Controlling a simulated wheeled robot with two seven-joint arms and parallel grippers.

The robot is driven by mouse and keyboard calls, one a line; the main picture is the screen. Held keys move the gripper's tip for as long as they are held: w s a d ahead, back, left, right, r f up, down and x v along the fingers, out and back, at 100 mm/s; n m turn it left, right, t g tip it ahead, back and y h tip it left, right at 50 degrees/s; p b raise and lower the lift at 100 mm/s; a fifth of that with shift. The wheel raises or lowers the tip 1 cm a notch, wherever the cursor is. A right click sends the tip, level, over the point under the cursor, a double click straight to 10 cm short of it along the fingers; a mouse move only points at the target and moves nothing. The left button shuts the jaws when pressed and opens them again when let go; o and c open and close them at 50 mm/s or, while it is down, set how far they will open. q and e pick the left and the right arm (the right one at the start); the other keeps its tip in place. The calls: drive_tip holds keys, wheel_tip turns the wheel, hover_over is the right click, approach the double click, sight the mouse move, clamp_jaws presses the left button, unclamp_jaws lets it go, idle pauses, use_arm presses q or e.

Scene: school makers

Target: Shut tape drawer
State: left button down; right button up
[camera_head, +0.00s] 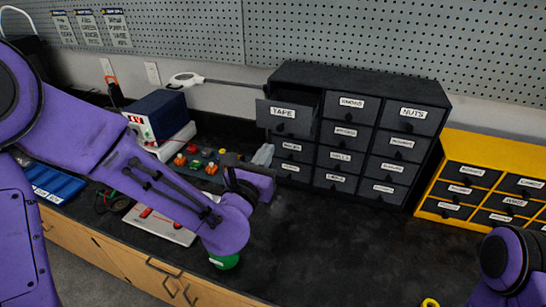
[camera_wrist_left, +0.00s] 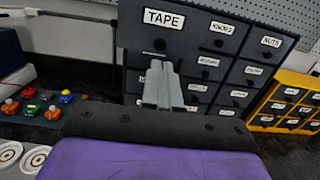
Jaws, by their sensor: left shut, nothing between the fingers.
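The tape drawer (camera_head: 285,116), dark with a white TAPE label, sits at the top left of a black drawer cabinet (camera_head: 365,84). It stands pulled out from the cabinet front. In the left wrist view the tape drawer (camera_wrist_left: 166,32) fills the top middle, with its knob just above my fingertips. My left gripper (camera_head: 263,155) is below and left of the drawer front in the head view. In the left wrist view my left gripper (camera_wrist_left: 160,72) has its grey fingers together and empty. I cannot tell whether they touch the drawer. My right gripper is out of view.
A yellow drawer cabinet (camera_head: 482,149) stands to the right. Left of the black cabinet are a board with coloured knobs (camera_head: 197,167) and a dark blue device (camera_head: 157,113). A green round object (camera_head: 224,262) lies below my left wrist. The bench middle (camera_head: 330,235) is clear.

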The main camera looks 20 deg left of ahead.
sight(279, 131)
use_arm(q)
drive_tip(key=w+p, duration=0.1)
drive_tip(key=w, duration=0.1)
drive_tip(key=w+p, duration=0.1)
drive_tip(key=w, duration=0.1)
drive_tip(key=w+p, duration=0.1)
drive_tip(key=w, duration=0.1)
drive_tip(key=shift+w+d+r, duration=0.15)
drive_tip(key=shift+r, duration=0.1)
